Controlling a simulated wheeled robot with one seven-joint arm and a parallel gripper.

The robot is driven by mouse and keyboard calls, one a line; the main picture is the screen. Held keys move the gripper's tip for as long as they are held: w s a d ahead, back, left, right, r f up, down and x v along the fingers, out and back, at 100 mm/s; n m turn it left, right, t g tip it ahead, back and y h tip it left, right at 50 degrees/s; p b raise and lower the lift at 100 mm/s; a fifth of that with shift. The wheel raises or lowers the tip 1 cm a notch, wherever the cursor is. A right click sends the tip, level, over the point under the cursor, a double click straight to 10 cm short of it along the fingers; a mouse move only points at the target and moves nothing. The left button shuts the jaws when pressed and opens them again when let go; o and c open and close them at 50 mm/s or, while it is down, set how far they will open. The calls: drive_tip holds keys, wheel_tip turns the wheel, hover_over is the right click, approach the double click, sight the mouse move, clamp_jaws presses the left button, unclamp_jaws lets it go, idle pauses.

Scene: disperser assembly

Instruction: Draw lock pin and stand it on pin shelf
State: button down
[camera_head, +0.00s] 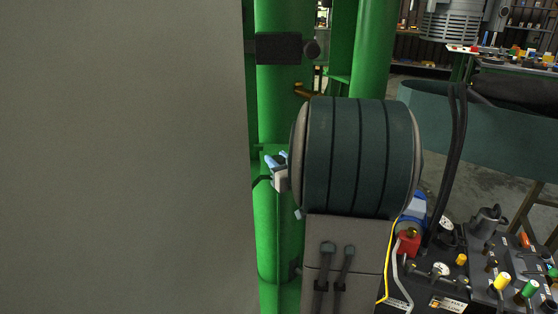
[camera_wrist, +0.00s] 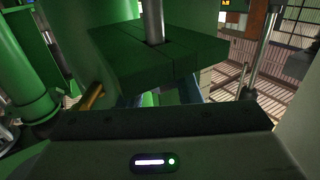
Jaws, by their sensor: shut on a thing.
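My gripper (camera_head: 274,162) shows light-blue fingertips beside the green column (camera_head: 279,225), at a green ledge left of my wrist. In the wrist view, parts of its blue fingers (camera_wrist: 218,92) show beyond the gripper body, under a dark green block (camera_wrist: 160,52). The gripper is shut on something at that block. The lock pin itself cannot be made out; the fingers, the block and my wrist hide the grip. A bare metal rod (camera_wrist: 153,20) stands upright in the block. I cannot pick out the pin shelf.
A large grey panel (camera_head: 120,160) fills the left of the head view. A black clamp with a knob (camera_head: 280,48) sits higher on the column. A brass-coloured rod (camera_wrist: 93,97) is left of the fingers. A cluttered bench (camera_head: 510,55) stands at the back right.

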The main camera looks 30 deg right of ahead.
drive_tip(key=shift+f, duration=0.15)
drive_tip(key=c, duration=1)
unclamp_jaws()
drive_tip(key=shift+o, duration=0.2)
drive_tip(key=shift+s, duration=0.15)
drive_tip(key=s+a+b, duration=0.1)
drive_tip(key=s+b, duration=0.1)
drive_tip(key=s, duration=1.1)
drive_tip(key=shift+s+b, duration=0.25)
drive_tip(key=shift+b, duration=0.1)
